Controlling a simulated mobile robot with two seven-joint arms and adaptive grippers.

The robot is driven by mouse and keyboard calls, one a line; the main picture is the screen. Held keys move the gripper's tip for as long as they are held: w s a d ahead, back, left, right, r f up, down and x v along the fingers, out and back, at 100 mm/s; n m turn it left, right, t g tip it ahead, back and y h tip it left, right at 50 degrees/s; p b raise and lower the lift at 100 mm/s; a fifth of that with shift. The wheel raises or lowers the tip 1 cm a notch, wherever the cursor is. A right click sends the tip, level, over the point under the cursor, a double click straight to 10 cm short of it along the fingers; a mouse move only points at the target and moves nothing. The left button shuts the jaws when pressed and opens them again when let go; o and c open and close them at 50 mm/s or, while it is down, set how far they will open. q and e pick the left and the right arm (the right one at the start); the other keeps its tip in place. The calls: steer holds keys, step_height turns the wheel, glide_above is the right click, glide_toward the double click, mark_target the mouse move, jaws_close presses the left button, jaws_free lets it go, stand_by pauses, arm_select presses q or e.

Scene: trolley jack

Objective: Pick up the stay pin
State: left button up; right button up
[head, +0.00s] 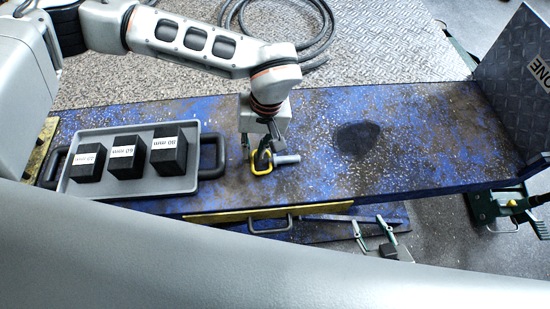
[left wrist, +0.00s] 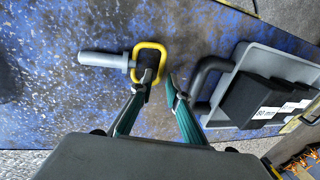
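The stay pin has a grey shaft (head: 287,159) and a yellow ring handle, and lies on the worn blue deck (head: 300,110). In the left wrist view its yellow ring (left wrist: 163,50) is at upper centre, with the shaft pointing left. My left gripper (head: 263,152) is right over the ring. In the left wrist view its fingers (left wrist: 159,80) are apart, one tip overlapping the ring's lower edge, the other just outside to the right. Whether it touches the ring I cannot tell.
A grey tray (head: 105,193) with black blocks marked in mm stands left of the pin, its black handle close to my left gripper. A dark patch (head: 357,138) marks the deck to the right. A ramp plate (head: 515,75) rises at the right end. A hose (head: 310,45) lies behind.

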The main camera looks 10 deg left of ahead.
arm_select(q)
steer(key=shift+a+f, duration=0.25)
steer(key=shift+f, duration=1)
jaws_close()
steer(key=shift+r, duration=0.1)
steer(key=shift+r, duration=0.45)
step_height(320, 180, up, 19)
steer(key=p, duration=0.2)
